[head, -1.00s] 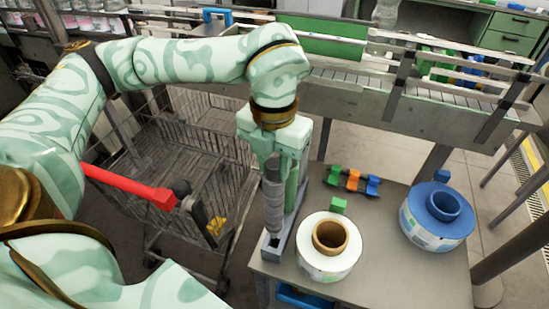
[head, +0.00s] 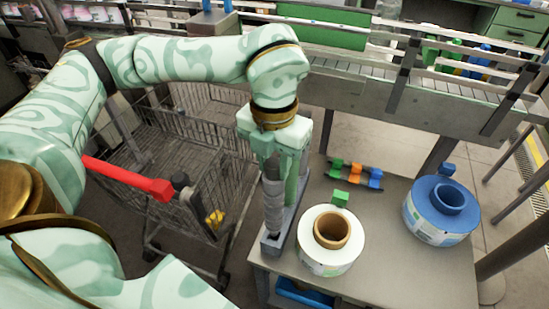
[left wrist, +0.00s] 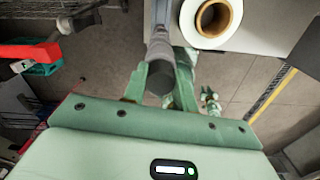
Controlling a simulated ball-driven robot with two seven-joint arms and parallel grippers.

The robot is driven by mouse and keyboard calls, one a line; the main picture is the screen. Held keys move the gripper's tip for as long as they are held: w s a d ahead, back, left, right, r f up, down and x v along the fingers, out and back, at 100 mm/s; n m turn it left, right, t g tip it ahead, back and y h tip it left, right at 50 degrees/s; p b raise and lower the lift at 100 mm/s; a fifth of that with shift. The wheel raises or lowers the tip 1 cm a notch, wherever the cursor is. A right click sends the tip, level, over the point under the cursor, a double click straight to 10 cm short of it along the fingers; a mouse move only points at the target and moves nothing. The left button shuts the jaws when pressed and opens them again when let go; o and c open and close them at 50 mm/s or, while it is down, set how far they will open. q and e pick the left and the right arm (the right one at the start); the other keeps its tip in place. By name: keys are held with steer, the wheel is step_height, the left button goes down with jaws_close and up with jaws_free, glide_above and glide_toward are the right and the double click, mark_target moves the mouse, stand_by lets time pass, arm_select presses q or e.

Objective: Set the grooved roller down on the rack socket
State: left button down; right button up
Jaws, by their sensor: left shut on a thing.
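The grooved roller (head: 273,205) is a grey, upright cylinder with ridges. My left gripper (head: 280,172) is shut on its upper part, with the pale green fingers on either side. The roller also shows end-on between the fingers in the left wrist view (left wrist: 160,72). Its lower end is over the front part of the rack socket (head: 270,246), a grey narrow rack along the table's left edge. The roller hides the socket opening, and I cannot tell whether its end touches or is seated. My right gripper is not in view.
A white reel (head: 318,262) with a brown core stands close right of the rack. A blue reel (head: 425,225) stands at the table's right. Small coloured blocks (head: 357,173) lie behind. A wire cart (head: 195,190) with a red handle is left of the table. The table's front right is clear.

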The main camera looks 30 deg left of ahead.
arm_select(q)
steer(key=shift+f+b, duration=1.7)
steer(key=shift+f, duration=0.65)
steer(key=c, duration=1)
jaws_free()
steer(key=shift+c, duration=0.2)
steer(key=shift+r, duration=0.1)
step_height(320, 180, up, 16)
steer(key=p, duration=0.3)
glide_above(274, 178)
steer(key=w+a, duration=0.1)
steer(key=shift+w+r, duration=0.1)
steer(key=shift+w, duration=0.05)
